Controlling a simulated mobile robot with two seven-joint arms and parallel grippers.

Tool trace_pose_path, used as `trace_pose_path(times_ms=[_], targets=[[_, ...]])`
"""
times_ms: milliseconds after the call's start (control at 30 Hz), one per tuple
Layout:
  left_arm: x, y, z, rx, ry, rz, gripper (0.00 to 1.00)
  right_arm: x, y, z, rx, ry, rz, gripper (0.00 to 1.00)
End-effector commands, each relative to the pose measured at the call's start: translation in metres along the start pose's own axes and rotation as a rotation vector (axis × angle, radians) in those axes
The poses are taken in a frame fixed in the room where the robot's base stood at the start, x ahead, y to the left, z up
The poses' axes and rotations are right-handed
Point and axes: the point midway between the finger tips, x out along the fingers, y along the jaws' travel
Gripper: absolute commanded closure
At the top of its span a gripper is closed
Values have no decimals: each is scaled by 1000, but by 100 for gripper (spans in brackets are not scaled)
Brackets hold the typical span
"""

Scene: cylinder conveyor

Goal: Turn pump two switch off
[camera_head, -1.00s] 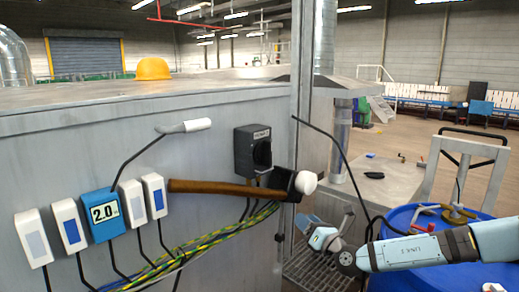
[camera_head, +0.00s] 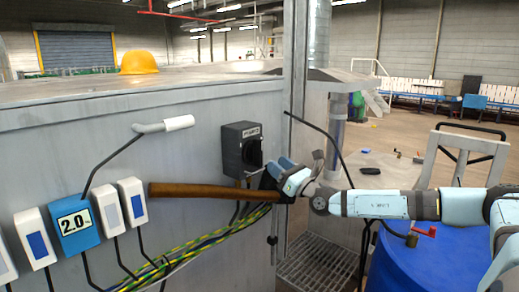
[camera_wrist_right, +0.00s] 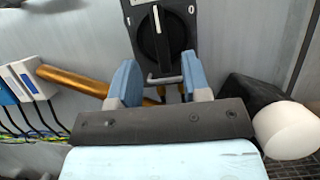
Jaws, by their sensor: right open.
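The pump switch (camera_head: 242,148) is a dark box with a black rotary knob on the grey metal wall. Its label is too small to read surely. In the right wrist view the switch (camera_wrist_right: 158,38) is at the top; its knob's white line points nearly straight up, between a mark at left and a 0 at right. My right gripper (camera_head: 272,168) is beside the switch's lower right. My left gripper is not in view.
Cables (camera_head: 190,250) run beneath. Several small boxes (camera_head: 75,222) are on the wall at left. A blue barrel (camera_head: 425,265) stands at right.

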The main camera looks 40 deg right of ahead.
Motion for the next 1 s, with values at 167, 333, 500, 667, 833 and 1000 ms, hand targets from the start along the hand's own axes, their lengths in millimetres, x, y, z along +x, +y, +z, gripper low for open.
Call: trace_pose_path(times_ms=[167, 333, 500, 667, 833, 1000], targets=[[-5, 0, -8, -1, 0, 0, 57, 28, 0, 3, 4, -5, -2, 56], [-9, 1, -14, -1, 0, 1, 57, 53, 0, 3, 4, -3, -2, 56], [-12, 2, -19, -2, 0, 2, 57, 73, 0, 2, 3, -2, -1, 56], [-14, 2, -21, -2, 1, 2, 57, 83, 0, 1, 2, 0, 0, 56], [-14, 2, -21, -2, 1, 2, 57, 85, 0, -1, 2, 2, 0, 56], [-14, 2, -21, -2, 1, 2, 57, 85, 0, -1, 1, 2, 0, 56]])
